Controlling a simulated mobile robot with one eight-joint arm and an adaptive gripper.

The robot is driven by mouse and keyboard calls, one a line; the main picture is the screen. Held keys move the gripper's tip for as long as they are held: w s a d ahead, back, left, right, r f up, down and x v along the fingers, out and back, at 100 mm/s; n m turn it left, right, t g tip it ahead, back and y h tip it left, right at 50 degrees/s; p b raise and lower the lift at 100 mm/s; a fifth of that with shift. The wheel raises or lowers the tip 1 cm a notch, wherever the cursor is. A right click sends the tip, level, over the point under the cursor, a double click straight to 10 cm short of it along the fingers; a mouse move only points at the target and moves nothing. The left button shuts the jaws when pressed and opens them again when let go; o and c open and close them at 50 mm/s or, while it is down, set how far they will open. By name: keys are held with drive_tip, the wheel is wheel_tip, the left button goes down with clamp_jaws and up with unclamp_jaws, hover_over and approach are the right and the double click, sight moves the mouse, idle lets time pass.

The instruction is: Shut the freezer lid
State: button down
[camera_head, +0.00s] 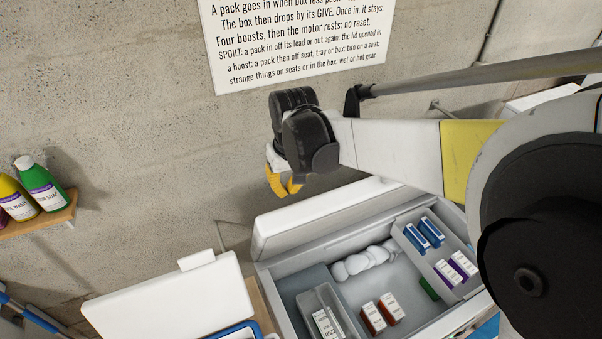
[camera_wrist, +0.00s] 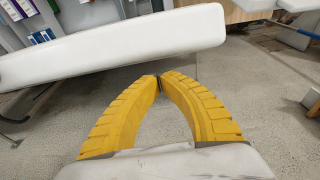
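The freezer (camera_head: 283,291) is open in the lower middle of the head view, with its compartments and packs exposed. Its white lid (camera_head: 325,219) stands raised along the side nearest the wall. In the wrist view a long white slab that looks like the lid (camera_wrist: 110,47) crosses the upper left, beyond the fingertips. My gripper (camera_head: 284,186) has yellow fingers and hangs above the raised lid, near the wall. In the wrist view the tips of my gripper (camera_wrist: 159,79) meet with nothing held between them. I cannot tell whether they touch the lid; a gap seems to show.
Inside the freezer are blue boxes (camera_head: 430,232), red-brown boxes (camera_head: 381,313) and a white lumpy pack (camera_head: 364,262). A white panel (camera_head: 172,304) stands at lower left. Bottles (camera_head: 42,188) sit on a wall shelf (camera_head: 45,222). A printed sign (camera_head: 300,45) hangs behind my arm.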

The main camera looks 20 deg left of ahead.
drive_tip(key=shift+s+d+f, duration=0.2)
drive_tip(key=shift+s+d, duration=0.25)
drive_tip(key=shift+w+a+f, duration=0.1)
